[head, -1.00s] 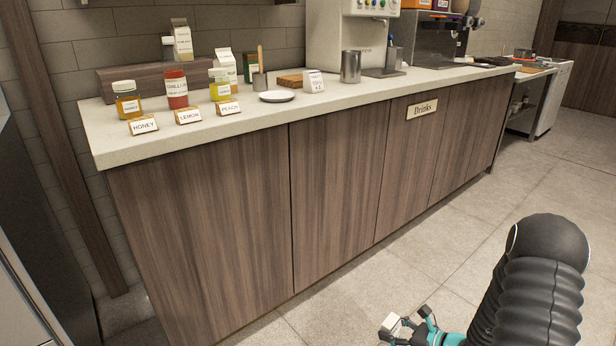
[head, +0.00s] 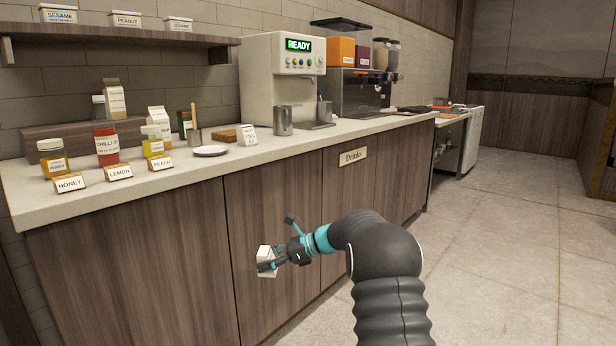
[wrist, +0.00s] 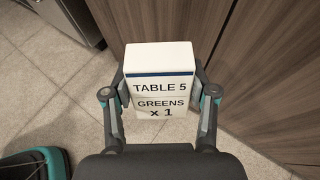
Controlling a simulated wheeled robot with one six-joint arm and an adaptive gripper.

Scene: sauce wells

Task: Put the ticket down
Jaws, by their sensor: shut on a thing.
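The ticket (wrist: 160,80) is a small white block with a blue stripe, reading "TABLE 5 GREENS x 1" in the wrist view. My gripper (wrist: 160,108) is shut on it, one finger on each side. In the head view my gripper (head: 267,262) holds the ticket (head: 266,254) in front of the cabinet doors, below the counter top and clear of the floor. Another white ticket-like block (head: 247,135) stands on the counter (head: 330,135), beside a small white plate (head: 210,151); its print is too small to read surely.
A metal cup (head: 283,121) and a drinks machine (head: 284,75) showing READY stand behind. The front counter strip right of PEACH is mostly bare.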

